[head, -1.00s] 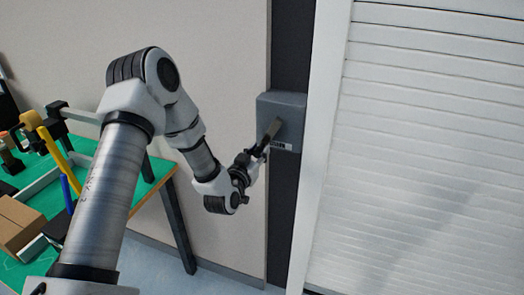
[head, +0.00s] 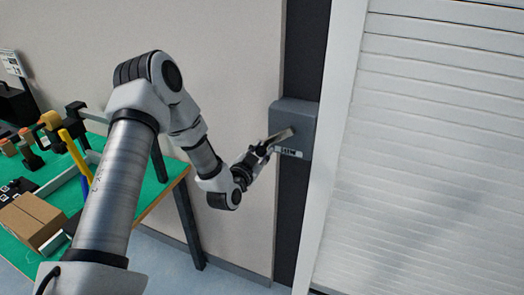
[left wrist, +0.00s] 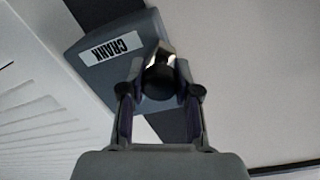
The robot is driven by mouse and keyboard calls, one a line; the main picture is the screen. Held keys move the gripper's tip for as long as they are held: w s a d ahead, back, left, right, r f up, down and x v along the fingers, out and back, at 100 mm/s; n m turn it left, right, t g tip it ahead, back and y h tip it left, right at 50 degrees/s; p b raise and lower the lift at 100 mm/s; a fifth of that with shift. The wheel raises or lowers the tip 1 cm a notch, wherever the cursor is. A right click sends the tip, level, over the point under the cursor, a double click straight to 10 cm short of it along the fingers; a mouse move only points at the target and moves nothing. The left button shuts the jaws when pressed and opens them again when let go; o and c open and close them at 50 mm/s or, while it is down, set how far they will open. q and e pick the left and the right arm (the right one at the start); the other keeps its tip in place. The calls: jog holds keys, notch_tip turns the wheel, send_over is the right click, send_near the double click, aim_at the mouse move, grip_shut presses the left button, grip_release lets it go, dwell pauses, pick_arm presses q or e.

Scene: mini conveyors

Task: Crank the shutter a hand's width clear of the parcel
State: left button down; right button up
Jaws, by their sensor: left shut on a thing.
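A grey crank box (head: 305,116) with a label is mounted on the dark post beside the white slatted shutter (head: 440,150). Its metal crank arm (head: 281,136) points left and slightly down. My left gripper (head: 263,149) is shut on the crank's handle end; in the left wrist view the fingers (left wrist: 160,75) close around the dark knob (left wrist: 158,82), in front of the box labelled CRANK (left wrist: 112,48). The shutter's lower edge is outside the head view. I cannot tell whether the cardboard box (head: 31,217) on the table is the parcel. My right gripper is not in view.
A green-topped table (head: 155,190) with tools, a yellow bar (head: 75,152) and small parts stands at the left. The beige wall panel (head: 235,60) behind my left arm is bare. Floor shows below it.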

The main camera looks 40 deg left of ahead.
pick_arm(q)
jog(key=shift+r, duration=0.1)
jog(key=c, duration=0.8)
grip_release()
jog(key=s, duration=0.4)
jog(key=s+d, duration=0.1)
jog(key=s, duration=0.2)
jog(key=s+d, duration=0.1)
jog(key=s, duration=0.3)
jog(key=shift+s+d+r, duration=0.1)
jog(key=shift+s+d, duration=0.1)
jog(key=shift+s, duration=0.15)
